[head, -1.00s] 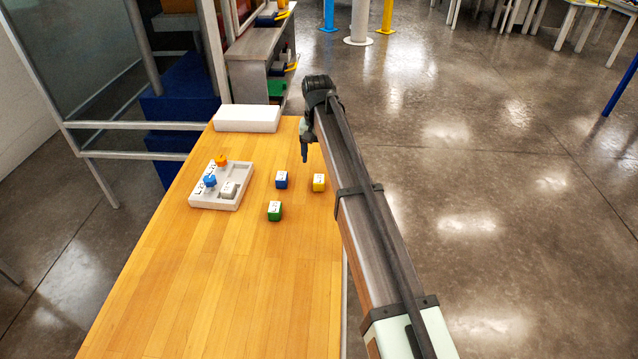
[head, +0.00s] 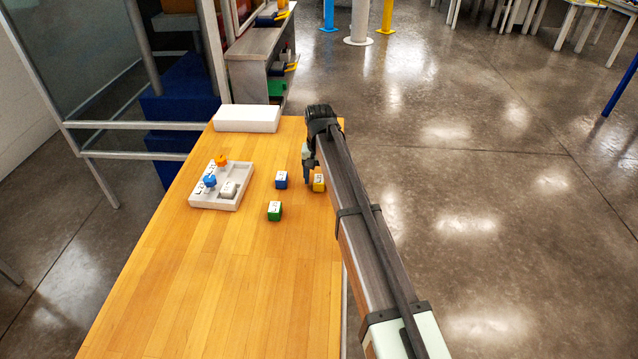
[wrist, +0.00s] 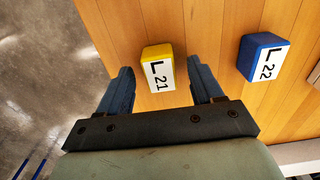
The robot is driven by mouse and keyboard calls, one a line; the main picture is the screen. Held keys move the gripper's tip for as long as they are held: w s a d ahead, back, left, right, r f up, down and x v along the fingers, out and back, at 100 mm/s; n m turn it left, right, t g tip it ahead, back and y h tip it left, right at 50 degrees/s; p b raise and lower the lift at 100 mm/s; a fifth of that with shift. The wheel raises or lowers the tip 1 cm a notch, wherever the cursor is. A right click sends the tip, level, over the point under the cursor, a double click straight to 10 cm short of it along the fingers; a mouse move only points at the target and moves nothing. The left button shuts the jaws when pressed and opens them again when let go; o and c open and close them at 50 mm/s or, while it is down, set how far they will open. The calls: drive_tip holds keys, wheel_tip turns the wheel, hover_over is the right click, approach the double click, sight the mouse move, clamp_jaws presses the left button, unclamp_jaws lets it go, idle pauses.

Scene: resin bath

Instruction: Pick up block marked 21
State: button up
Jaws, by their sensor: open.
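The block marked 21 is a yellow cube (wrist: 153,54) with a white label reading "L 21" in the wrist view. In the head view the yellow block (head: 318,186) stands on the table near its right edge, partly hidden by my arm. My gripper (wrist: 163,84) is open. In the wrist view its two fingers are spread on either side of the yellow block's near part, with no contact visible. In the head view my gripper (head: 308,177) is low beside the yellow block, its fingers mostly hidden.
A blue block (head: 281,180) marked "L 22" stands left of the yellow one, and a green block (head: 274,211) stands nearer. A white tray (head: 232,204) holds several pieces farther left. A white box (head: 247,119) lies at the table's far end. The near table (head: 220,290) is clear.

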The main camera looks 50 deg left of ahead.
drive_tip(key=c, duration=1.2)
drive_tip(key=shift+o, duration=0.2)
drive_tip(key=shift+r, duration=0.15)
